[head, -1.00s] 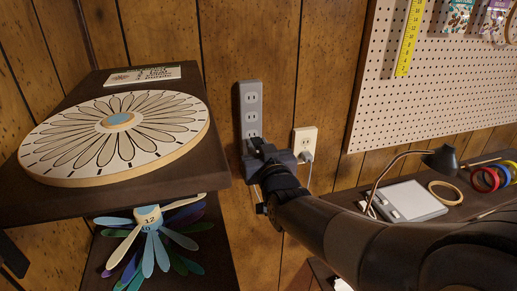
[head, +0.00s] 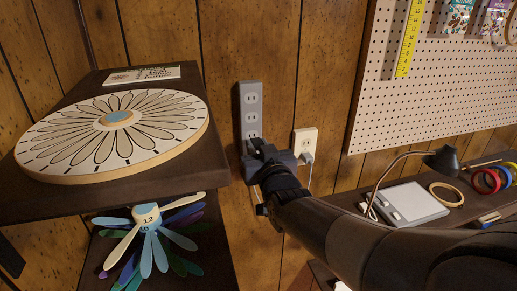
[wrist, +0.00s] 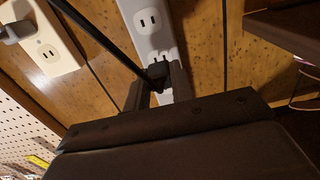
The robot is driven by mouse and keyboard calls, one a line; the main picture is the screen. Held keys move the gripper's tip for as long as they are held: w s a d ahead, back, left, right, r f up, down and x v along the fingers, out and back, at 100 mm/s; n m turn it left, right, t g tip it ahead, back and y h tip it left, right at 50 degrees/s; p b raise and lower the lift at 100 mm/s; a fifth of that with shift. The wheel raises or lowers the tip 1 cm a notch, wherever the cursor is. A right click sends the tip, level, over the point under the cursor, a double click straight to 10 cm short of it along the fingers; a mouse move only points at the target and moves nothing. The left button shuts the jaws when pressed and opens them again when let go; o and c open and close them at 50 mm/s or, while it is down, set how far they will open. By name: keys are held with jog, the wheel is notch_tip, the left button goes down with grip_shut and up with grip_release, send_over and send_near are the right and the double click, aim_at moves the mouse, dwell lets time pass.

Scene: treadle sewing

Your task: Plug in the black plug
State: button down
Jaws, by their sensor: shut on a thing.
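The black plug (wrist: 157,70) is between my gripper's fingers, with its black cord running up to the left in the wrist view. My gripper (wrist: 159,86) is shut on it. Two short dark marks just beyond the plug lie against the strip's face; I cannot tell whether they are prongs or slots. The grey-white outlet strip (head: 251,105) is upright on the wall. It also shows in the wrist view (wrist: 138,12). In the head view my gripper (head: 258,150) is at the strip's lower end and hides the plug.
A white wall outlet (head: 305,138) with a grey plug and cord is just right of my gripper. A dark shelf (head: 60,206) with a flower disc (head: 115,130) stands close on the left. A bench with a lamp (head: 442,159) is at the right.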

jog(key=shift+b+x, duration=0.3)
jog(key=shift+x, duration=1)
jog(key=c, duration=1.1)
grip_release()
jog(key=shift+c, duration=0.2)
jog(key=b+v, duration=0.1)
jog(key=v, duration=0.9)
jog(key=shift+s, duration=0.35)
jog(key=shift+d, duration=0.1)
jog(key=p+x, duration=0.1)
jog(key=x, duration=1)
jog(key=shift+s+d, duration=0.1)
jog(key=shift+s, duration=0.25)
